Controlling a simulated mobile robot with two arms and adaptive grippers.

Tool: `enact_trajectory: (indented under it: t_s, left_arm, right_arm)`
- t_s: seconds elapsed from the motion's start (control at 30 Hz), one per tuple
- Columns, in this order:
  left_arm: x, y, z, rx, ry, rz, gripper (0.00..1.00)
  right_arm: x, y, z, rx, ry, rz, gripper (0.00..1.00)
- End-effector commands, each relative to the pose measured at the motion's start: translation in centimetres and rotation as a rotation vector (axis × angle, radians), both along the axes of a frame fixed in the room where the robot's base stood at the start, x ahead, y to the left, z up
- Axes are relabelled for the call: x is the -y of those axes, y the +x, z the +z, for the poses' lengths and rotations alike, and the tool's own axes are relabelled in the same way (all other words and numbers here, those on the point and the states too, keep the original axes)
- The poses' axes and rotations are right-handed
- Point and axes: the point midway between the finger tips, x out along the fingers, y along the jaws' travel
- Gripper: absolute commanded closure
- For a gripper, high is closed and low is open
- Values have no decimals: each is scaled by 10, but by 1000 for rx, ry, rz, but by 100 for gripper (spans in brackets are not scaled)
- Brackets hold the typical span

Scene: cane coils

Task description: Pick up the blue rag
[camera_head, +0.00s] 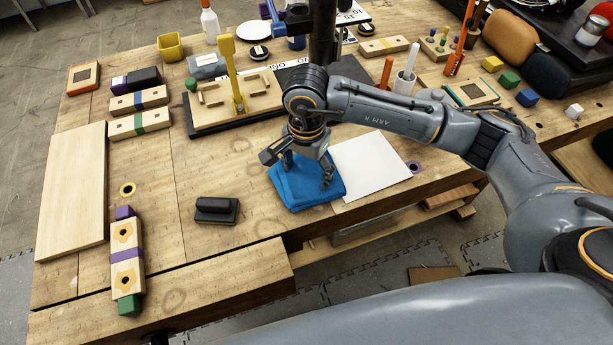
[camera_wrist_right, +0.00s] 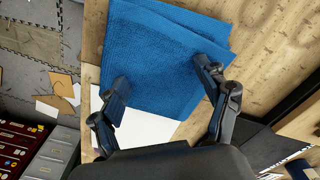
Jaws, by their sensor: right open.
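The blue rag (camera_head: 300,187) lies folded on the wooden workbench, near its front edge. It also fills the upper middle of the right wrist view (camera_wrist_right: 155,55). My right gripper (camera_head: 299,170) is right above the rag, pointing down. In the right wrist view its two fingers (camera_wrist_right: 162,88) are spread apart over the rag, with nothing held between them. I cannot tell whether the fingertips touch the cloth. My left gripper is not in view.
A white sheet (camera_head: 370,165) lies right of the rag. A black eraser-like block (camera_head: 216,210) sits to the left. The bench between block and rag is clear.

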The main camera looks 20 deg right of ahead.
Motion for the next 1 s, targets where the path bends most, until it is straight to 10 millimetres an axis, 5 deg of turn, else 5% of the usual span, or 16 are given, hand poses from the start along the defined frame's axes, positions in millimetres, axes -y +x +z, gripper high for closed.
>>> enact_trajectory:
  t_s: [0.17,0.9,1.0]
  left_arm:
    - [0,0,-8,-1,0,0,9]
    - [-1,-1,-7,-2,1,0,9]
    - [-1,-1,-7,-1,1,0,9]
  right_arm:
    - [0,0,-6,0,0,0,25]
    - [1,-2,-8,-6,-4,0,100]
    - [1,-2,-8,-7,-4,0,100]
